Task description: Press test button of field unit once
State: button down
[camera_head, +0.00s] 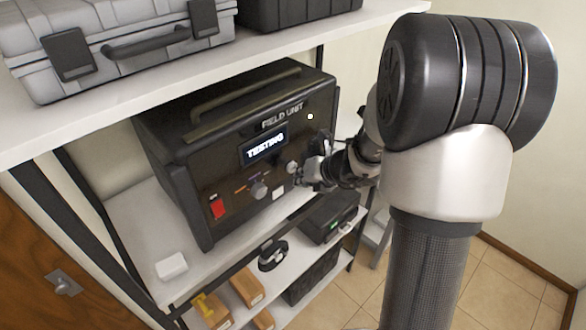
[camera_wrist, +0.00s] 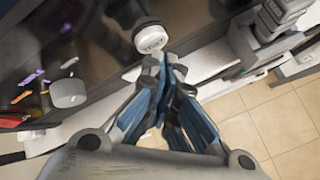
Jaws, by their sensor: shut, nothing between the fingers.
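The field unit (camera_head: 215,150) is a dark box with a top handle, standing on the middle shelf. Its lit screen (camera_head: 265,146) reads "TESTING". A round white button (camera_wrist: 150,38) with small, unreadable lettering is on its front panel; it also shows in the head view (camera_head: 292,167). My gripper (camera_wrist: 163,62) is shut and empty, its fingertips close to this button, just below it in the wrist view. I cannot tell if they touch it. In the head view my gripper (camera_head: 302,178) is at the right part of the panel.
The panel also has a red switch (camera_head: 217,208) and a grey knob (camera_head: 259,190). A silver case (camera_head: 110,35) lies on the shelf above. A small white block (camera_head: 172,266) sits on the unit's shelf. Lower shelves hold boxes and a black device (camera_head: 328,218). Tiled floor is open at right.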

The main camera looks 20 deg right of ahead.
jog(key=shift+s+d, duration=0.1)
jog(key=shift+s, duration=0.15)
jog(key=s, duration=0.1)
jog(key=s+d, duration=0.1)
jog(key=s, duration=0.2)
jog(key=shift+s+d, duration=0.3)
jog(key=shift+s, duration=0.05)
dwell(0.8)
